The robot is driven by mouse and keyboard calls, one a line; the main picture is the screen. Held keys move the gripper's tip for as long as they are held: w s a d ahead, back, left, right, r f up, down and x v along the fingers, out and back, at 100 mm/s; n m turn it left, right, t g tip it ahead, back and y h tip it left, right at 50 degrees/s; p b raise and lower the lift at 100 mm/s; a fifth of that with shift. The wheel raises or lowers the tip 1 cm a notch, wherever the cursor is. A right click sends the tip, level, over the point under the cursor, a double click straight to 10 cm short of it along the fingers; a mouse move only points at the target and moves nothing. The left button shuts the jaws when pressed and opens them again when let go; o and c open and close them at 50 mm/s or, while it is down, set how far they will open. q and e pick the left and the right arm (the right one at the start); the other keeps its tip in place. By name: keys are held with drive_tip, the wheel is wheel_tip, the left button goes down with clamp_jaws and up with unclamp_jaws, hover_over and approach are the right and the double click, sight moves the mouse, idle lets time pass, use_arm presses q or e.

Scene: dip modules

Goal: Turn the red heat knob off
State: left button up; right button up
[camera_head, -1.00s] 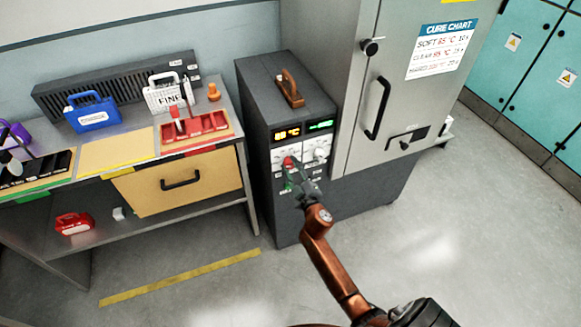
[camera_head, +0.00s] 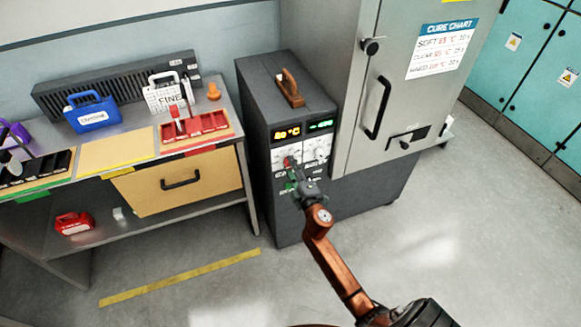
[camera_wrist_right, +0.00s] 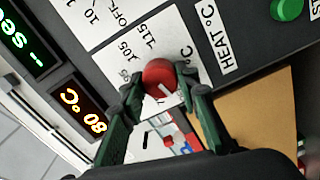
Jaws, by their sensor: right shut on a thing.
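The red heat knob (camera_wrist_right: 160,78) sits on a white dial plate beside the "HEAT °C" label (camera_wrist_right: 218,38) in the right wrist view. In the head view the knob (camera_head: 288,161) shows small on the front of the dark control cabinet (camera_head: 262,115). My right gripper (camera_wrist_right: 158,84) has its two green fingers on either side of the knob and is shut on it. The knob's white pointer line shows in the wrist view. The orange heat display (camera_wrist_right: 82,110) reads about 80 °C. My left gripper is not in view.
A green button (camera_wrist_right: 287,9) is on the panel near the heat label. A second display (camera_head: 320,125) and a white dial (camera_head: 316,149) are right of the knob. A grey oven door (camera_head: 400,70) stands close on the right. The workbench (camera_head: 245,190) is left.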

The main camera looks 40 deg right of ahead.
drive_tip(key=shift+a, duration=0.1)
drive_tip(key=o, duration=1.2)
drive_tip(key=shift+c, duration=0.2)
drive_tip(key=v, duration=1.2)
